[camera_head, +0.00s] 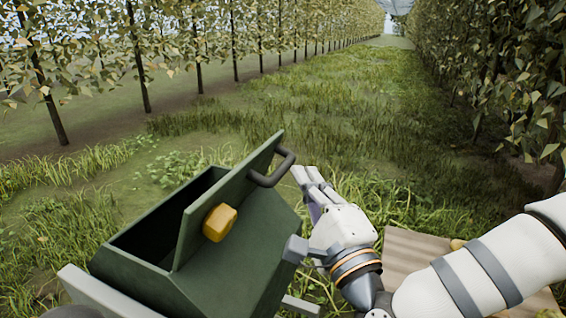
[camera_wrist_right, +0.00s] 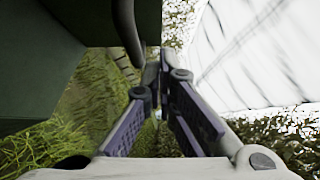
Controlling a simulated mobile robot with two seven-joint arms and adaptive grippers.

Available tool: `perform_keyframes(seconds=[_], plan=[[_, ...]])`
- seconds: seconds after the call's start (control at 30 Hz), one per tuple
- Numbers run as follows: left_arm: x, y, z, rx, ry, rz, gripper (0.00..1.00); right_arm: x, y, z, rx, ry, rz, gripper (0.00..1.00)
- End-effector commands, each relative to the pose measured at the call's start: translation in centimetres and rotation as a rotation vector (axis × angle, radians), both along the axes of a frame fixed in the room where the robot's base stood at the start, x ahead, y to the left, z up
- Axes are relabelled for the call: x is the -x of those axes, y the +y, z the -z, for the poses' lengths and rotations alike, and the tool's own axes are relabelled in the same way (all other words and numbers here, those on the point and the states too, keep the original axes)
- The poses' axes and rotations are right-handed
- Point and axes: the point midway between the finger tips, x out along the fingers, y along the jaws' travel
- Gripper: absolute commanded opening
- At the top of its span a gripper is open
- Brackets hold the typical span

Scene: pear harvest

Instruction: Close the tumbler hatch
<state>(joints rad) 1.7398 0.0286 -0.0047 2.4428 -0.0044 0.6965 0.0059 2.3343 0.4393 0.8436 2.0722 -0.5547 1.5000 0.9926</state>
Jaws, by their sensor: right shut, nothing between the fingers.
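The tumbler (camera_head: 245,262) is a dark green box at the lower middle of the head view. Its hatch (camera_head: 232,195) stands raised and tilted, and the dark opening (camera_head: 165,225) shows to its left. The hatch carries a black bar handle (camera_head: 277,172) and a yellow block (camera_head: 219,222). My right gripper (camera_head: 303,176) is shut and empty, just right of the handle. Whether it touches the handle I cannot tell. In the wrist view the handle (camera_wrist_right: 127,32) shows beyond and left of the shut fingertips (camera_wrist_right: 160,75). My left gripper is out of view.
A light brown wooden surface (camera_head: 405,255) lies at the lower right, partly behind my right arm, with a bit of something yellow (camera_head: 457,243) at it. Grass (camera_head: 330,110) runs down the open lane between rows of trees (camera_head: 140,60).

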Motion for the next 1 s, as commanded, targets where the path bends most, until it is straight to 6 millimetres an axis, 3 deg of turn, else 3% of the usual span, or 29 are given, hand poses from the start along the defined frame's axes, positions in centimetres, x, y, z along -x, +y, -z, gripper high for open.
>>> perform_keyframes(seconds=[0.07,0.33,1.0], plan=[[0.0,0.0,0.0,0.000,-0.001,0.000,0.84,-1.4,0.6,-0.5,0.001,-0.002,0.000,0.00],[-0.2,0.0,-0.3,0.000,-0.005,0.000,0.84,-2.6,3.6,-1.7,0.001,0.002,-0.002,0.00],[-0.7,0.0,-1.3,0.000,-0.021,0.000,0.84,-2.9,4.4,-2.6,0.047,0.019,-0.001,0.00]])
